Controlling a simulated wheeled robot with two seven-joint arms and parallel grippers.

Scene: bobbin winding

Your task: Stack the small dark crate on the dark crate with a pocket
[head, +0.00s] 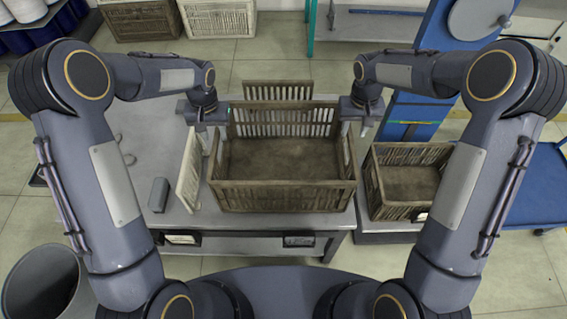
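A dark slatted crate (283,196) sits in the middle over the grey table, open-topped and empty. Another dark slatted crate (400,157) stands to the right on a lower surface, with a pale card, apparently in a pocket, low on its front right. It looks smaller and empty. My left gripper (222,125) is at the rear left of the middle crate's side wall. My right gripper (346,127) is at its rear right. The fingertips are small and partly hidden by the walls, so I cannot tell whether they grip. I cannot tell whether the crate rests or hangs.
A pale slatted panel or crate side (189,172) and a grey block (158,194) are left of the middle crate. A further slatted crate (278,90) is behind it. A blue cart (540,185) is at right, a grey bin (42,285) at lower left.

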